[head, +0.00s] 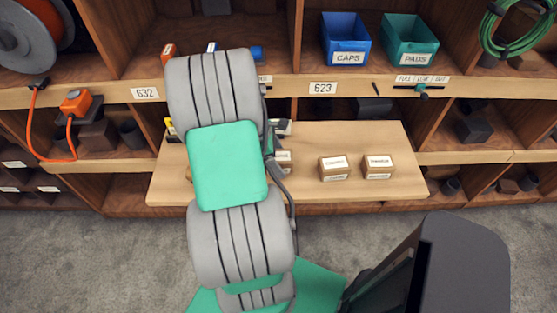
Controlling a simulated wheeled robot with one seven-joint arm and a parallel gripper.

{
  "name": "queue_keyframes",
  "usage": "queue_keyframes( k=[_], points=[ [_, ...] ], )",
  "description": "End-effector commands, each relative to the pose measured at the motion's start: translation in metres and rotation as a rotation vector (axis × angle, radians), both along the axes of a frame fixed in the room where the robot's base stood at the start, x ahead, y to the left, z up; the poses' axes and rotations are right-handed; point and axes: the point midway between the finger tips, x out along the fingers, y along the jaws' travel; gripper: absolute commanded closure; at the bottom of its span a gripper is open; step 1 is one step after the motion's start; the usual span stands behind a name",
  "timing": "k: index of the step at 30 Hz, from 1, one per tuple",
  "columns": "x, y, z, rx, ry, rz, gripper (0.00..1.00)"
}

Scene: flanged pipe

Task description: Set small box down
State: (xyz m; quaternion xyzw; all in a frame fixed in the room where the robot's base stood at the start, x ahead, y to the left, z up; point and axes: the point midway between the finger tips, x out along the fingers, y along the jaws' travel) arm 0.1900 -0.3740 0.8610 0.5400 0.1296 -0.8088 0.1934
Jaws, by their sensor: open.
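Two small brown boxes with white labels stand on the pale wooden board (400,140): a left one (335,168) and a right one (378,167). Another brown labelled box (284,161) shows only in part beside my arm. Which one is the task's small box I cannot tell. My grey and green arm reaches over the left part of the board and covers much of it. My gripper is hidden behind the arm, so its place relative to the boxes does not show.
The board's right end is bare. Shelf cubbies surround it. Above are a blue CAPS bin (345,40), a teal PADS bin (409,42) and a green hose coil (507,25). An orange cable (37,125) hangs at the left.

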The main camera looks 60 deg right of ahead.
Motion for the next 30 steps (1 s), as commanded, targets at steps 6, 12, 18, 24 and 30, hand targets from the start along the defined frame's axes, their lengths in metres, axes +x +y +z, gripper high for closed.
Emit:
queue_keyframes(
  k=[6, 12, 18, 24, 30],
  points=[
    [0.0002, -0.0001, -0.0004, 0.0, -0.001, 0.0, 0.22],
    [0.0003, -0.0001, -0.0002, 0.0, -0.001, 0.0, 0.39],
    [0.0004, 0.0, -0.0002, 0.0, -0.001, 0.0, 0.55],
    [0.0005, 0.0, -0.0001, 0.0, -0.001, 0.0, 0.72],
    [0.0005, 0.0, -0.0001, 0.0, -0.001, 0.0, 0.88]
  ],
)
